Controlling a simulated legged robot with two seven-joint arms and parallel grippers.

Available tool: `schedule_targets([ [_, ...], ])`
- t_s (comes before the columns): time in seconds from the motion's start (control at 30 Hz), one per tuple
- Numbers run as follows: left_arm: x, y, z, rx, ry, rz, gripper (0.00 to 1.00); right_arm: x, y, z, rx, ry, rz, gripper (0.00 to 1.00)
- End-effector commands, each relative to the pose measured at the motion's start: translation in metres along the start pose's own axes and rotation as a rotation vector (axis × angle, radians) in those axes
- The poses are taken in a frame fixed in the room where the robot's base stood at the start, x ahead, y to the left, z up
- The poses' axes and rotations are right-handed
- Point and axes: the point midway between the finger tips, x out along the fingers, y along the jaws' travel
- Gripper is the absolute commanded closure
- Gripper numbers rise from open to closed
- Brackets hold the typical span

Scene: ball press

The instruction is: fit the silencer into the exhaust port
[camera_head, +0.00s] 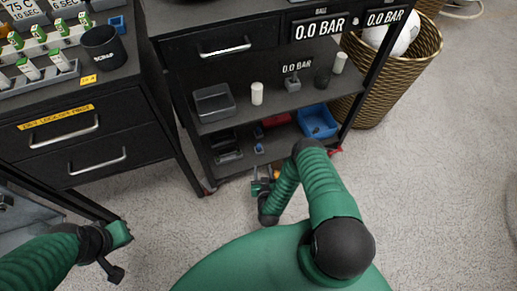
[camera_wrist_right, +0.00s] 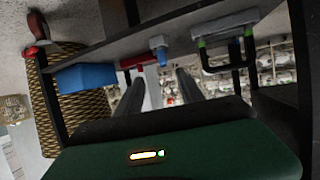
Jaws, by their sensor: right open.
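Two small white cylinders, which could be silencers, stand on the cart's middle shelf: one (camera_head: 257,93) beside the grey tray, one (camera_head: 339,62) at the right. A small grey fitting (camera_head: 292,82) and a dark cylinder (camera_head: 322,77) stand between them. I cannot tell which part is the exhaust port. My right gripper (camera_head: 262,186) is low in front of the cart, below that shelf, partly hidden by my arm. In the right wrist view its two fingers (camera_wrist_right: 164,88) are apart with nothing between them. My left gripper (camera_head: 116,250) is at the lower left, away from the cart.
A grey tray (camera_head: 214,102) sits on the middle shelf. A wicker basket (camera_head: 398,75) stands right of the cart, a drawer cabinet (camera_head: 85,130) left. The carpet at right is clear.

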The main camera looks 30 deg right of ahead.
Motion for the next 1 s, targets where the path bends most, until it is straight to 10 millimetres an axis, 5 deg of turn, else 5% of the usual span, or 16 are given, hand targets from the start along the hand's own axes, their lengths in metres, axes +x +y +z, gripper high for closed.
schedule_targets([
  [0.4,0.045,0.0,0.011,0.001,0.0,0.0,1.0,0.101,0.001,0.003,0.001,0.003,0.001,0.55],
  [0.8,0.079,0.0,0.019,0.0,0.0,0.0,1.0,0.159,-0.007,-0.001,0.001,0.002,0.0,0.55],
  [1.0,0.079,0.0,0.019,0.0,0.0,0.0,1.0,0.165,-0.008,-0.006,0.0,0.0,-0.003,0.55],
])
